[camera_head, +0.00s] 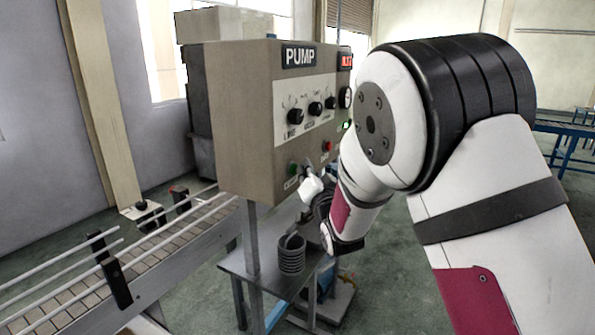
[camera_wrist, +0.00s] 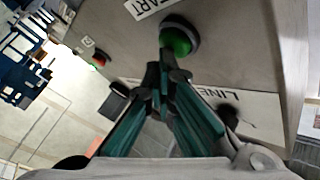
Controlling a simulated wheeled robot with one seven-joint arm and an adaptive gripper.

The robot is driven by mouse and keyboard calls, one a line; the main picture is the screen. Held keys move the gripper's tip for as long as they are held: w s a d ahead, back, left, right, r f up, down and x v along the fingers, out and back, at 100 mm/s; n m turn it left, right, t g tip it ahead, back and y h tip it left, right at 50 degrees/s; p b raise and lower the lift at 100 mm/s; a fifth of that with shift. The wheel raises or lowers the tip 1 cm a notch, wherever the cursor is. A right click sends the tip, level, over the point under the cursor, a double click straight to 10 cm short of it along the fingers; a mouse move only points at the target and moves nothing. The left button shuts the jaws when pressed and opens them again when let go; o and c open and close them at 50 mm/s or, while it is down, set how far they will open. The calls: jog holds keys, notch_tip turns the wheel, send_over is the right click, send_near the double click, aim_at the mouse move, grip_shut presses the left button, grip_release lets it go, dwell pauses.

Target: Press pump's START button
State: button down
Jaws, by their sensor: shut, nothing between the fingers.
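The pump control box (camera_head: 245,120) is a grey-brown panel labelled PUMP in the head view. Its green START button (camera_head: 293,168) sits low on the front face, with a label below it. In the wrist view the green button (camera_wrist: 178,38) has a dark ring and stands beside a partly cut-off label ending in "ART" (camera_wrist: 146,7). My gripper (camera_wrist: 166,72) is shut and empty, its fingertips overlapping the button's lower left edge in the picture. I cannot tell whether they touch it.
Black knobs (camera_head: 315,108) sit above on a white plate. A conveyor (camera_head: 160,255) runs at left. A metal stand (camera_head: 268,275) holding a dark ribbed cup (camera_head: 292,255) is below.

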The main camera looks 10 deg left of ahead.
jog(key=shift+s+d, duration=0.35)
jog(key=shift+d, duration=0.5)
jog(key=shift+d, duration=0.1)
jog(key=shift+s+d+p, duration=0.2)
jog(key=shift+s+d, duration=0.1)
jog(key=shift+d, duration=0.45)
jog(key=shift+s+d+p, duration=0.15)
jog(key=shift+s+d, duration=0.15)
jog(key=shift+d, duration=0.45)
jog(key=shift+s+d+p, duration=0.2)
jog(key=shift+s+d, duration=0.1)
jog(key=shift+d, duration=0.45)
